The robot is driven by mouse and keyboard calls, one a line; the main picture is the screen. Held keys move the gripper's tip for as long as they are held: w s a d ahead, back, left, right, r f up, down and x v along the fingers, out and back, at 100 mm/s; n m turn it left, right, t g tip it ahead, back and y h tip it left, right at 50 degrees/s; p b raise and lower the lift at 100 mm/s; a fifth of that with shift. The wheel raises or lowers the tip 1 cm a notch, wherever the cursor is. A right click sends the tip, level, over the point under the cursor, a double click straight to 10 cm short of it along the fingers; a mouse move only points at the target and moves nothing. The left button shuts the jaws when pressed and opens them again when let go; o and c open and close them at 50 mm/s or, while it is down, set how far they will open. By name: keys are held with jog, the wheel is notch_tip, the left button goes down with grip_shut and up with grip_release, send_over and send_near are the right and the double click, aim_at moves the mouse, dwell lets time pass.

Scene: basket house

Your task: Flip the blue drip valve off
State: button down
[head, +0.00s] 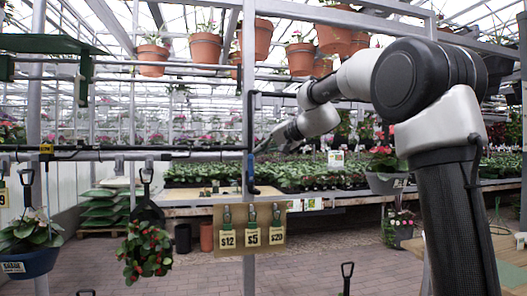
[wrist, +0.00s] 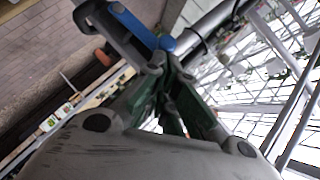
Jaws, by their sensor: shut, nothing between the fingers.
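The blue drip valve (head: 251,172) is on the dark pipe by the grey metal post, near the middle of the head view. Its blue lever looks roughly vertical there, along the post. In the wrist view the blue lever (wrist: 136,24) runs from the top edge down to a blue hub beside the fingertips. My gripper (head: 264,150) is shut and empty, just right of the valve in the head view. In the wrist view my gripper (wrist: 170,68) has its fingertips together close to the hub. I cannot tell whether they touch it.
A dark horizontal pipe (head: 120,155) runs left from the valve. A board with price tags (head: 270,236) hangs below it. A hanging plant (head: 147,252) is at lower left. Terracotta pots (head: 206,48) hang above. A plant bench (head: 180,208) stands behind. The brick floor is mostly open.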

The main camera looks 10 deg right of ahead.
aim_at(249, 155)
jog(key=a+h, duration=0.1)
jog(key=a+n+h, duration=0.1)
jog(key=a, duration=0.1)
jog(key=a+n+g+h, duration=0.1)
jog(key=shift+a+r, duration=0.2)
jog(key=shift+r, duration=0.05)
jog(key=a+f+n+h, duration=0.4)
jog(key=a+h, duration=0.3)
jog(key=shift+d, duration=0.1)
jog(key=shift+d+f, duration=0.35)
jog(key=shift+d, duration=0.25)
dwell(0.4)
